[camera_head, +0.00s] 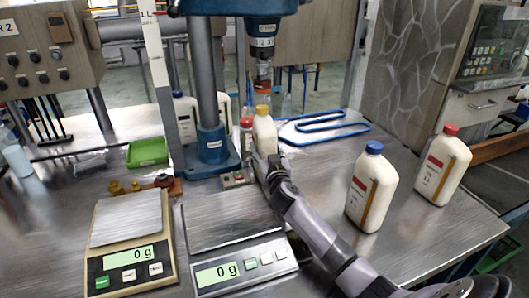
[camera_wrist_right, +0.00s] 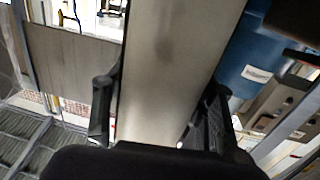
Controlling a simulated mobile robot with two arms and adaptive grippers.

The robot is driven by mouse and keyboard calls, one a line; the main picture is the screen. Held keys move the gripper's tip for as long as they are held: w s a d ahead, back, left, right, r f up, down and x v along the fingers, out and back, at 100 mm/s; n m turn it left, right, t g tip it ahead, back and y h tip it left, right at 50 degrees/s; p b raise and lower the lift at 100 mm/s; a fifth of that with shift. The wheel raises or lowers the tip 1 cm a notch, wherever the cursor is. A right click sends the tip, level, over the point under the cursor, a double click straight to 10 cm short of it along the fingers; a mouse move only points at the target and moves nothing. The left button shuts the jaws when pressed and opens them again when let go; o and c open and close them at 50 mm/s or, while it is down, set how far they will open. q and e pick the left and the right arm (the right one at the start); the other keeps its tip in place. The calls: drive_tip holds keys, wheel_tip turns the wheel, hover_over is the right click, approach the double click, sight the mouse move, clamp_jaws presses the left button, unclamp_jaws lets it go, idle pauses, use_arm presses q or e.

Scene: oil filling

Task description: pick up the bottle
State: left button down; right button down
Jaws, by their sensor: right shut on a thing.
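A white bottle with a yellow cap (camera_head: 264,132) stands upright beneath the blue filling machine's head. My right gripper (camera_head: 267,166) reaches in from the lower right and is shut on this bottle low on its body. In the right wrist view a pale, smooth surface, the bottle's side (camera_wrist_right: 170,65), fills the space between the two black fingers of my right gripper (camera_wrist_right: 158,108). The bottle's lower part is hidden by the gripper in the head view. My left gripper is not in view.
Blue-capped (camera_head: 372,187) and red-capped (camera_head: 443,166) white bottles stand at right. Two scales (camera_head: 131,240) (camera_head: 240,262) are in front. The blue machine column (camera_head: 207,100) is close left of the gripper. A green tray (camera_head: 148,152) and blue tubing (camera_head: 322,126) lie on the metal table.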

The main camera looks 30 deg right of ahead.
drive_tip(key=shift+r, duration=0.25)
drive_tip(key=shift+w, duration=0.1)
drive_tip(key=shift+r, duration=0.1)
